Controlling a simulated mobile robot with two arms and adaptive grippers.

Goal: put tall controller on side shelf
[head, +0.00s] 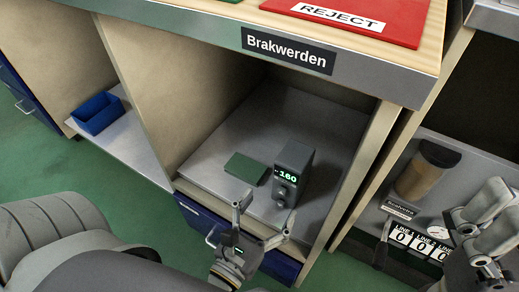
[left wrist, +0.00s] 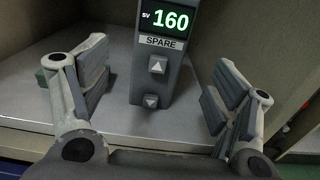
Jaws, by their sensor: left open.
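The tall controller (head: 293,172) is a grey upright box with a lit "160" display. It stands on the grey shelf (head: 222,140) inside the cabinet bay under the "Brakwerden" label. In the left wrist view the controller (left wrist: 163,60) shows its "SPARE" label and two arrow buttons. My left gripper (head: 262,222) is open at the front edge of that shelf, in front of the controller. In the left wrist view its fingers (left wrist: 158,95) are spread to either side of the controller, apart from it. My right gripper (head: 478,245) is at the lower right; its fingertips are not clear.
A flat green box (head: 246,168) lies left of the controller. A lower side shelf at left (head: 125,140) holds a blue bin (head: 97,113). The right bay holds a brown jar (head: 427,170) and line counters (head: 413,240). The counter with the red reject tray (head: 360,15) overhangs the bay.

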